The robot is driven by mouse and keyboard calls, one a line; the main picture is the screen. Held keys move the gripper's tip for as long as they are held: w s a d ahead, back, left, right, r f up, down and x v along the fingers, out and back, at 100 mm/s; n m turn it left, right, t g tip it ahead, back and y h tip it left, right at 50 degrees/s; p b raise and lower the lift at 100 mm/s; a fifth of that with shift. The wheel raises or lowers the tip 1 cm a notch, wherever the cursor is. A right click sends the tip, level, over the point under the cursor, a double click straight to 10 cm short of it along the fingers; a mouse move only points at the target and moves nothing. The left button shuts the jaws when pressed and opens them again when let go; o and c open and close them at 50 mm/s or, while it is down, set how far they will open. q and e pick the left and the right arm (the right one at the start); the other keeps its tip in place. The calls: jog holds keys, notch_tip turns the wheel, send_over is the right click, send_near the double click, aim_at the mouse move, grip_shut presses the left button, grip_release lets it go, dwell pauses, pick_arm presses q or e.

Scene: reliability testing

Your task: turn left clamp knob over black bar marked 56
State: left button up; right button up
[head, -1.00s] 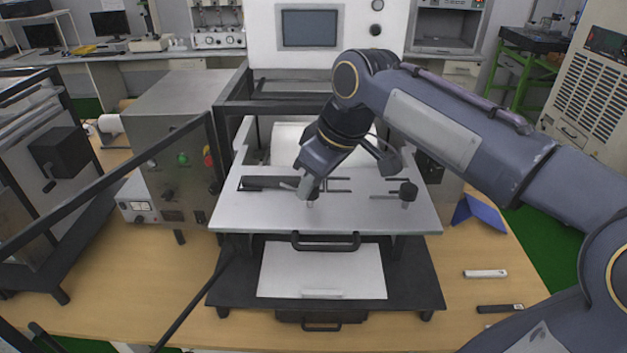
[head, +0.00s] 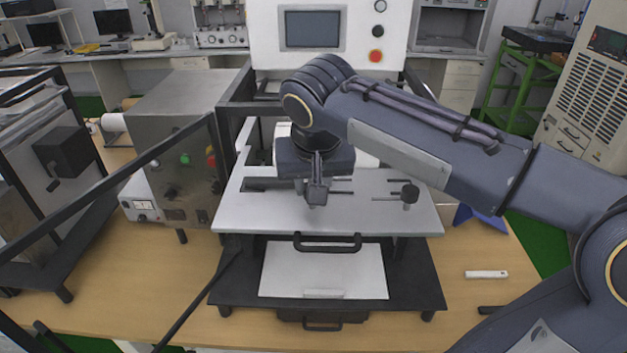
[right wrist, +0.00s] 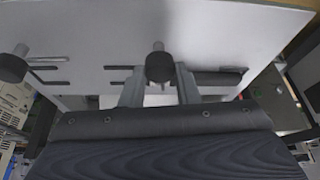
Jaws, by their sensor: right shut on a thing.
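My right gripper (head: 317,190) points down over the machine's light grey plate (head: 270,215). In the right wrist view its two fingers stand on either side of the dark round left clamp knob (right wrist: 159,67), shut on it. In the head view the gripper hides that knob. A black bar (head: 262,184) lies on the plate left of the gripper and reaches under it; it also shows in the right wrist view (right wrist: 220,80). No number can be read on it. The right clamp knob (head: 410,194) stands upright beside its slots. My left gripper is not in view.
A white bar (head: 486,274) and part of a dark bar (head: 491,310) lie on the wooden table at right. A black handle (head: 327,243) juts from the plate's front edge. A grey control box (head: 180,170) stands left. Black frame bars cross the left side.

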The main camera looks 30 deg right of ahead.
jog(key=shift+m, duration=0.6)
jog(key=shift+h, duration=0.3)
jog(key=o, duration=1)
jog(key=shift+c, duration=0.2)
jog(key=shift+r, duration=0.1)
jog(key=v, duration=0.7)
jog(key=shift+r, duration=0.35)
jog(key=shift+a, duration=0.15)
